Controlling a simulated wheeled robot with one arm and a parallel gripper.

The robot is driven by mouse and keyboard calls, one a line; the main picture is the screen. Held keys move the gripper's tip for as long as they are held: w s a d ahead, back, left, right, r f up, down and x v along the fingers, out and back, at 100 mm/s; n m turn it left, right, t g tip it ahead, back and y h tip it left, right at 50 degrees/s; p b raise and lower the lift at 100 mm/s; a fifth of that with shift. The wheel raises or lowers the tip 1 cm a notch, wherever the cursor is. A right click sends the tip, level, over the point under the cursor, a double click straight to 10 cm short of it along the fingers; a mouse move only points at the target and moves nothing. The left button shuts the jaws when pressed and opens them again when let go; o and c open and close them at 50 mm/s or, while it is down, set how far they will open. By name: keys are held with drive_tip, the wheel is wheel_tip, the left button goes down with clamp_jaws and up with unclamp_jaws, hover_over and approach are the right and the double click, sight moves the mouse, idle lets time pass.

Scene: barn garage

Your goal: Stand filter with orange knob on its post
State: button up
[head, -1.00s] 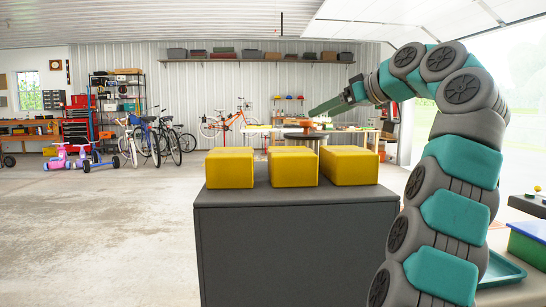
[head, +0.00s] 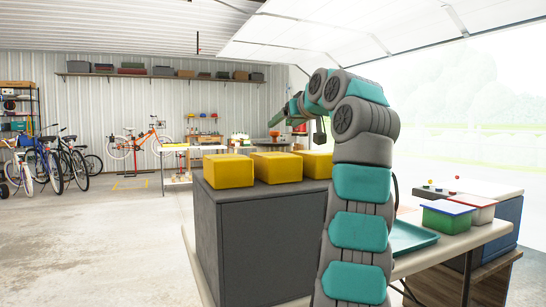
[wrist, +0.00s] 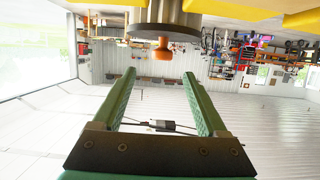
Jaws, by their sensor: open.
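The filter is a grey cylinder (wrist: 180,12) with a wide dark disc (wrist: 145,31) and an orange knob (wrist: 162,50) on the disc. The wrist view is upside down, so the knob is on top of the filter. In the head view the knob (head: 274,134) shows small behind the yellow blocks, and the filter's lower part is hidden. My gripper (wrist: 161,72) is open and empty, with long green fingers apart and pointing toward the knob. The knob lies just beyond the fingertips, apart from them. I cannot make out the post.
Three yellow blocks (head: 229,171) stand in a row on a grey cabinet (head: 257,232). At right, a table (head: 452,240) holds a teal tray (head: 410,237), a green bin (head: 445,219) and small knobbed parts (head: 437,189). Open floor (head: 100,240) lies at left.

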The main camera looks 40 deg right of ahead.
drive_tip(key=shift+f+p+x, duration=0.2)
drive_tip(key=shift+x, duration=1.05)
drive_tip(key=shift+f+p+x, duration=0.15)
drive_tip(key=shift+f+x, duration=0.05)
drive_tip(key=shift+x, duration=1.1)
drive_tip(key=shift+s+a, duration=0.1)
drive_tip(key=shift+a, duration=0.05)
clamp_jaws()
